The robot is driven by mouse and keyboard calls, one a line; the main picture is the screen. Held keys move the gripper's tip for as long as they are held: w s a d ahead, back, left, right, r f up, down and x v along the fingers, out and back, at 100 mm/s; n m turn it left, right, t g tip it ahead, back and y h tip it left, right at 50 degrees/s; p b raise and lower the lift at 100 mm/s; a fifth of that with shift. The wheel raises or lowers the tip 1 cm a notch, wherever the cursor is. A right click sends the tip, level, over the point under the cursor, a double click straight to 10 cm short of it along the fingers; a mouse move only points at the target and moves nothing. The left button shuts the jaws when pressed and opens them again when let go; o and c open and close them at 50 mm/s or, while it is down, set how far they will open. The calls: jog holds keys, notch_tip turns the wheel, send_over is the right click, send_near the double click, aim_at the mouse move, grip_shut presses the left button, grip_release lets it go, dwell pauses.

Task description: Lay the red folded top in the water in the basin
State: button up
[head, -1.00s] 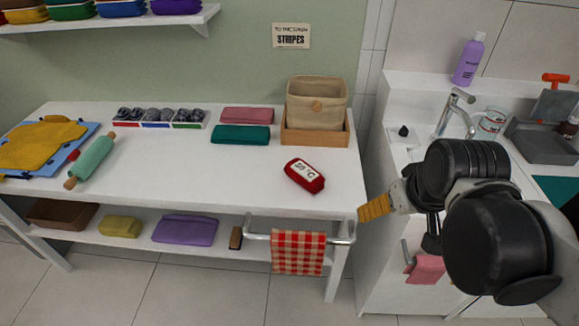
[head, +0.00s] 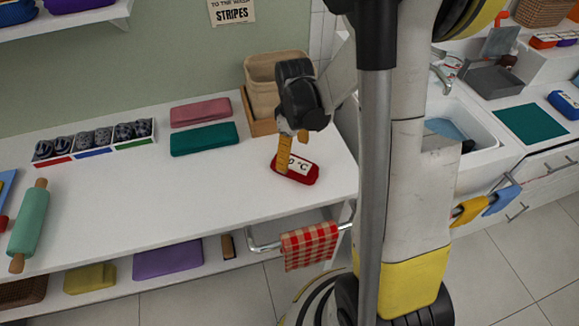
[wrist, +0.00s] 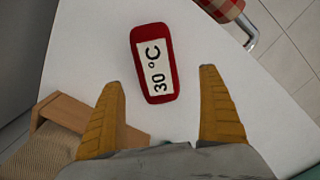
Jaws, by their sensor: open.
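The red folded top (head: 297,168), with a white label reading 30 °C, lies on the white table near its right end. In the wrist view the red top (wrist: 139,40) lies ahead of and between my fingertips. My gripper (head: 284,160) is over the top in the head view, pointing down. In the wrist view my gripper (wrist: 158,78) is open, with its two yellow fingers apart and nothing between them. The white basin (head: 478,162) is at the right, partly hidden by my body. Bluish water (head: 446,127) shows in it.
A beige bin in a wooden tray (wrist: 62,112) stands close beside my gripper. Teal (head: 204,139) and pink (head: 201,110) folded cloths lie to the left. A checked towel (head: 309,245) hangs on a rail at the table's front. The table's middle is clear.

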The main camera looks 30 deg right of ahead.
aim_at(295, 164)
jog(key=f+b, duration=0.1)
jog(key=f, duration=0.1)
jog(key=f+b, duration=0.1)
jog(key=f, duration=0.1)
jog(key=f+b, duration=0.1)
jog(key=f, duration=0.1)
jog(key=shift+s+d+f, duration=0.15)
jog(key=shift+d+f, duration=0.1)
jog(key=shift+d, duration=0.05)
jog(key=shift+r, duration=0.1)
jog(key=c, duration=1.4)
